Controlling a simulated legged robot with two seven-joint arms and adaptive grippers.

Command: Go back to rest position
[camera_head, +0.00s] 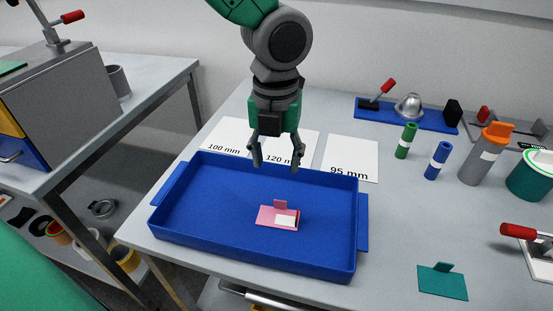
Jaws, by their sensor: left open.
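My left gripper (273,163) hangs pointing down above the back part of the blue tray (362,235). Its two fingers are spread apart with nothing between them. A pink bracket-like piece (265,216) with a small upright tab and a white patch lies in the tray, below and apart from the gripper. My right gripper does not show.
Paper sheets marked 100 mm (222,137), 120 mm and 95 mm (351,158) lie behind the tray. Green (406,141), blue (438,160) and grey (487,155) cylinders stand at right. A teal bracket (442,282) lies front right. Table between is clear.

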